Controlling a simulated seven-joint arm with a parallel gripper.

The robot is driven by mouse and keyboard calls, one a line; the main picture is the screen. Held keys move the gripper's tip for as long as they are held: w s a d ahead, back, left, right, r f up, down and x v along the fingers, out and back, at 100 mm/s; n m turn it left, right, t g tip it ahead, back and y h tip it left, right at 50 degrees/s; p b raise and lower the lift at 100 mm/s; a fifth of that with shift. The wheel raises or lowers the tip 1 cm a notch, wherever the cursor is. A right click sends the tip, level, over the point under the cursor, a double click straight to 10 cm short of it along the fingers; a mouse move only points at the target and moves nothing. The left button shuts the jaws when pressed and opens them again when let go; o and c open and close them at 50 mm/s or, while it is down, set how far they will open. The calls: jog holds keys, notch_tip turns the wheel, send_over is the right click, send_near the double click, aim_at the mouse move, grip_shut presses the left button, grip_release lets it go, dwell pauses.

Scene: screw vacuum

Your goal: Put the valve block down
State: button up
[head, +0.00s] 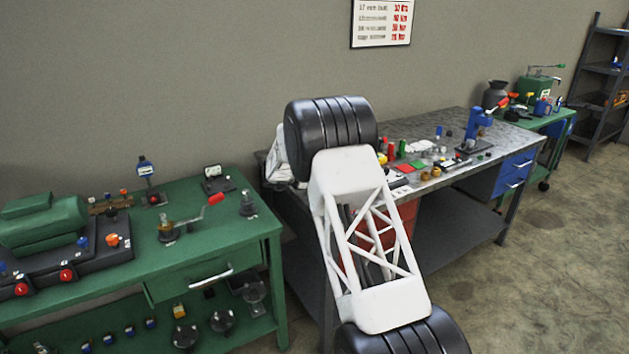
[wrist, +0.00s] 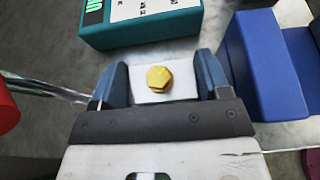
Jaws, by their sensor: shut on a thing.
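In the wrist view my gripper (wrist: 162,75) has its two dark blue fingers on either side of a small white block with a brass hexagonal cap on top, which I take to be the valve block (wrist: 143,97). The fingers are shut on it. The brass cap faces the camera. Whether the block's underside touches a surface is hidden. In the head view my arm covers the middle of the picture, and neither my gripper nor the valve block can be made out.
In the wrist view a teal box (wrist: 192,22) lies just beyond the fingers, a blue object (wrist: 262,65) stands close at right, and a red round object (wrist: 7,108) is at the left edge. The head view shows a cluttered grey workbench (head: 440,124) and a green bench (head: 225,235).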

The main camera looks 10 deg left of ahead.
jog(key=shift+f, duration=0.15)
jog(key=o, duration=1.1)
jog(key=shift+f, duration=0.1)
jog(key=shift+o, duration=0.2)
jog(key=shift+r, duration=0.2)
jog(key=v, duration=1.2)
jog(key=shift+r, duration=0.1)
